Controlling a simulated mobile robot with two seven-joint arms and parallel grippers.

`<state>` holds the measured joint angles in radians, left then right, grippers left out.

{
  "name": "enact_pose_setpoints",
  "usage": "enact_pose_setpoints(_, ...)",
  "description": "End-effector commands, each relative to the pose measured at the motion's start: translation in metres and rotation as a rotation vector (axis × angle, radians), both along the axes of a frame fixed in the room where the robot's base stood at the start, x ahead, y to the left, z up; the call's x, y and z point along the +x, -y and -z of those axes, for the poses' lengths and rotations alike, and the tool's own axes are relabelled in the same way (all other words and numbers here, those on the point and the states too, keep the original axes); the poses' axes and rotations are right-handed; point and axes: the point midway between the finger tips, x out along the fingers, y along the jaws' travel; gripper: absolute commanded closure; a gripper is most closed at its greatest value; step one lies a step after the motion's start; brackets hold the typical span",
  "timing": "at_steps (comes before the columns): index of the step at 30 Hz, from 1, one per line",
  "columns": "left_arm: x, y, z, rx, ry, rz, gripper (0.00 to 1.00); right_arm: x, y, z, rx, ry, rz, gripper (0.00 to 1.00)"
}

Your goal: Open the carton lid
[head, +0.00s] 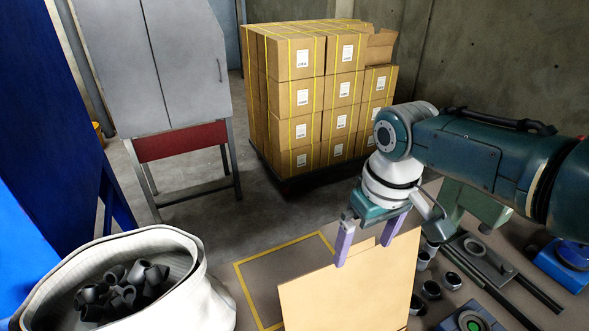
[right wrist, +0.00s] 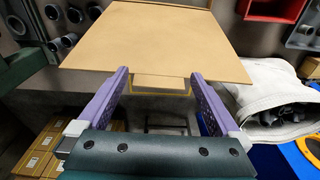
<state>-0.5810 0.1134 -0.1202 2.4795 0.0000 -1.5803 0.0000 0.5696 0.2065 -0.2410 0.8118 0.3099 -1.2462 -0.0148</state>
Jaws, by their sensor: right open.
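The carton lid (head: 350,290) is a plain tan cardboard panel at the bottom centre of the head view, cut off by the frame's lower edge. It also shows in the right wrist view (right wrist: 150,38), with a small tab (right wrist: 158,84) on its near edge. My right gripper (head: 364,252) has its two purple fingers apart at the lid's upper edge. In the right wrist view the fingers (right wrist: 159,76) stand on either side of the tab, with gaps visible. The carton's body is hidden. My left gripper is not in view.
A white sack (head: 205,290) of dark fittings stands left. Metal parts, including a grey plate (head: 482,258), lie on the surface at right. Stacked boxes (head: 300,95) on a pallet and a grey cabinet (head: 150,65) stand behind. Open floor (head: 250,215) lies between.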

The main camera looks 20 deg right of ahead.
Motion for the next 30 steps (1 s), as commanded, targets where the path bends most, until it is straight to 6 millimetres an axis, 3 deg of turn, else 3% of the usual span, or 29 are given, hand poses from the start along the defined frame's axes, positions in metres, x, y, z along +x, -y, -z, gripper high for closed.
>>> enact_pose_setpoints(8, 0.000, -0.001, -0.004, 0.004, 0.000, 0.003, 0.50, -0.001, 0.000, -0.006, 0.000, -0.002, 0.000, 0.00)
enact_pose_setpoints(21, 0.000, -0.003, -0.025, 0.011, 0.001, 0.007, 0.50, -0.008, 0.000, -0.076, 0.000, 0.002, -0.001, 0.00)
enact_pose_setpoints(30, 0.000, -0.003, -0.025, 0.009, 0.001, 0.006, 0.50, -0.011, 0.001, -0.098, 0.000, -0.001, 0.001, 0.00)
